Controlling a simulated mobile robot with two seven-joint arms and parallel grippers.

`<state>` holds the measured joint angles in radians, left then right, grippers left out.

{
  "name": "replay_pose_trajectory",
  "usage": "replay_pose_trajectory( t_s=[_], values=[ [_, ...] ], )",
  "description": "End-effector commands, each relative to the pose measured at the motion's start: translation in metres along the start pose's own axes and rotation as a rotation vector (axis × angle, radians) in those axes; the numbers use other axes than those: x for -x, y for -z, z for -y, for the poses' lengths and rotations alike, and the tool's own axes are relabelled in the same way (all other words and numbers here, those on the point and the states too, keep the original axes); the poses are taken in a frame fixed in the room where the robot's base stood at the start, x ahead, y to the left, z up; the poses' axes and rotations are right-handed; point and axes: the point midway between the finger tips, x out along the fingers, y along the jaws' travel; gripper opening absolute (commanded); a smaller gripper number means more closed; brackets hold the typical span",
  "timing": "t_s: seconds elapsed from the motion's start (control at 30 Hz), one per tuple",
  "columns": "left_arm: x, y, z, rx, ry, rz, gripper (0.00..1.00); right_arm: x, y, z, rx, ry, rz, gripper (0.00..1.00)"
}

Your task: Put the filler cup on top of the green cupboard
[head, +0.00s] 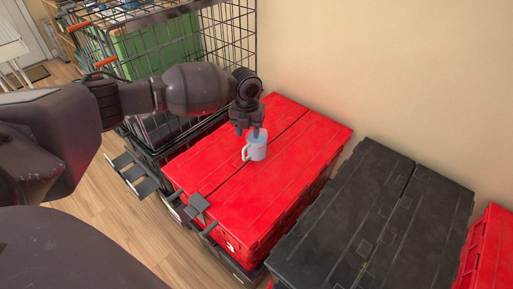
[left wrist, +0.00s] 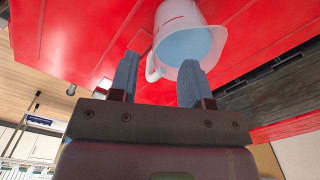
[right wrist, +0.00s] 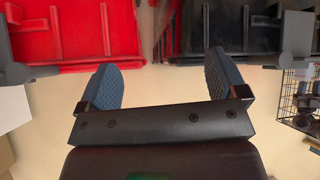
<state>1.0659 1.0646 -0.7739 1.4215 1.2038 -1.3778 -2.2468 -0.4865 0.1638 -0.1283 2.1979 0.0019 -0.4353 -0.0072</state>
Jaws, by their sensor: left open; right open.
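The filler cup (head: 257,150), a pale blue-white mug, stands upright on the red tote lid, handle to the left. It also shows in the left wrist view (left wrist: 188,40), its opening facing the camera. My left gripper (head: 251,132) is just above the cup's rim. In the left wrist view its fingers (left wrist: 157,82) are apart, with the handle showing in line with the gap; I see no grip. A green cupboard-like thing (head: 160,48) stands at the upper left, partly hidden by wire bars. My right gripper (right wrist: 163,84) is open and empty, with tote walls beyond it.
The red tote (head: 300,150) has a seam across its lid. A black tote (head: 375,220) stands to its right, then another red tote (head: 489,255). A black wire cage (head: 228,40) rises behind my left arm. Wooden floor (head: 105,195) shows at left.

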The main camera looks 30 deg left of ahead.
Motion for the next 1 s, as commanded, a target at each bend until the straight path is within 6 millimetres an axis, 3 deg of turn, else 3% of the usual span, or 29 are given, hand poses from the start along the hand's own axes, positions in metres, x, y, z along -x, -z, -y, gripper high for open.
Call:
replay_pose_trajectory(
  t_s=[0.03, 0.17, 0.43, 0.73, 1.0],
  values=[
    [-0.015, 0.001, -0.002, 0.001, -0.004, -0.009, 0.44, -0.002, -0.007, 0.001, 0.006, 0.001, 0.012, 0.91],
    [-0.030, 0.001, -0.001, 0.000, -0.003, -0.008, 0.44, -0.002, -0.007, 0.001, 0.016, 0.001, 0.007, 0.91],
    [-0.031, 0.000, -0.001, 0.000, 0.001, -0.001, 0.44, -0.001, 0.004, 0.001, 0.021, 0.001, -0.016, 0.91],
    [-0.031, 0.000, -0.001, 0.000, 0.000, -0.002, 0.00, -0.001, 0.001, 0.001, 0.021, 0.001, -0.010, 0.91],
    [-0.031, 0.000, -0.001, 0.001, 0.000, -0.002, 0.00, -0.002, 0.000, 0.001, 0.021, 0.002, -0.008, 0.91]
  ],
)
